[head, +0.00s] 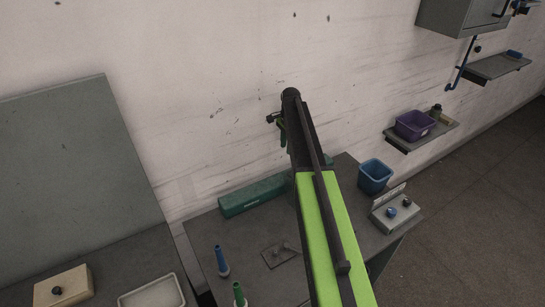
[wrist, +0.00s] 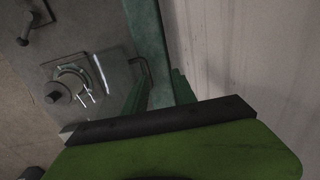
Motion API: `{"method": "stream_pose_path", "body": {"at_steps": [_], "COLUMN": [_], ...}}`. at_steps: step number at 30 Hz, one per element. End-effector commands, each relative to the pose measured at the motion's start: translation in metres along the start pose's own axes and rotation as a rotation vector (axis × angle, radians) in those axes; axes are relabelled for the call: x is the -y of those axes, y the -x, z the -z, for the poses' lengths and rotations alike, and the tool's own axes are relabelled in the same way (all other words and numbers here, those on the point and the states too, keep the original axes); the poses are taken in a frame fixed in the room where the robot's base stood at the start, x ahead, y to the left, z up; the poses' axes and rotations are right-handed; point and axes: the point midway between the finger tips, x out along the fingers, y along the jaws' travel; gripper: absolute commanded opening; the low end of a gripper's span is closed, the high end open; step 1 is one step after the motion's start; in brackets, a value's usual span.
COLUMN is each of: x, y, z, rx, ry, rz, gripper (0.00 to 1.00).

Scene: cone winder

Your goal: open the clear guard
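In the wrist view, a see-through pane that looks like the clear guard (wrist: 118,78) lies over a pale plate with a round fitting (wrist: 75,80). A dark bent handle (wrist: 146,70) is at its right side, beside a green machine body (wrist: 150,35). Whether the guard is shut is hard to tell. In the head view, the green machine body (head: 255,196) sits at the back of the table, partly behind my arm; I cannot make out the guard there.
A blue bin (head: 374,176) and a box with blue knobs (head: 396,212) stand right of my arm. The wall (head: 200,90) is close behind.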

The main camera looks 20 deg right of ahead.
Motion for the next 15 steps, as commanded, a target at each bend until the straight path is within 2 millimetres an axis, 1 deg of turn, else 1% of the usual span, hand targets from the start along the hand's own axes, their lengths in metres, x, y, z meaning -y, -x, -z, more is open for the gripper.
{"method": "stream_pose_path", "body": {"at_steps": [7,15], "x": [-0.006,-0.008], "y": [0.0,0.0], "z": [0.012,0.016], "rx": [-0.001,-0.001], "ry": [-0.015,-0.021], "rz": [0.0,0.0], "gripper": [0.33,0.33]}}
